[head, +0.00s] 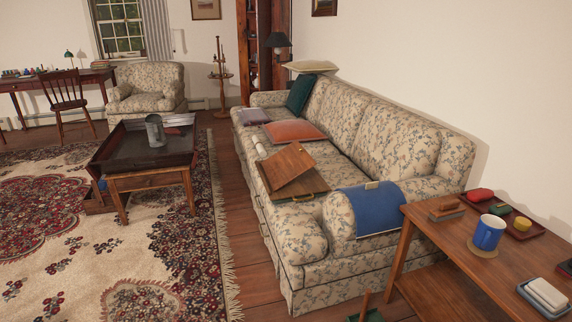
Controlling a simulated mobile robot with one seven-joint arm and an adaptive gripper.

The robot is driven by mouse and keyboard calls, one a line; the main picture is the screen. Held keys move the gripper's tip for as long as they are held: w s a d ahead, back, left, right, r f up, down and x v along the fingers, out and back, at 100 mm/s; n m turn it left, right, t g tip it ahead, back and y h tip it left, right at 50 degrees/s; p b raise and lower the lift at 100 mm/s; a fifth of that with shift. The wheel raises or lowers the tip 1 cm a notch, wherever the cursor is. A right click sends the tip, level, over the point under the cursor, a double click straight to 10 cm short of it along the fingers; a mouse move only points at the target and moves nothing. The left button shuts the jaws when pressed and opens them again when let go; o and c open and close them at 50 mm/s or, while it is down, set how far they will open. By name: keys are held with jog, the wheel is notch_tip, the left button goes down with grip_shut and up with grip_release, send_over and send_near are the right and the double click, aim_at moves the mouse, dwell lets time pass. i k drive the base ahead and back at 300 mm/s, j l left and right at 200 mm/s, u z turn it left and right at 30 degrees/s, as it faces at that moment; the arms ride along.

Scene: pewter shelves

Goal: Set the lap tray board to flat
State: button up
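The lap tray (309,192) rests on the seat of the floral sofa, near its front end. Its wooden board (286,168) is raised and tilted at a steep angle above the tray base, not flat. A small light-coloured detail shows near the board's upper right edge. What props the board up is hidden behind it. My gripper is not in the head view.
The sofa (395,145) holds an orange cushion (293,132), and a blue cloth (376,208) covers its near arm. A side table (440,232) with a blue mug (488,232) stands at right. A coffee table (145,178) stands left.

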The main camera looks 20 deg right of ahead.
aim_at(293, 160)
jog(key=i, duration=0.65)
jog(key=i+j+z, duration=0.15)
jog(key=i, duration=1.15)
jog(key=i+j+z, duration=0.1)
jog(key=i, duration=0.55)
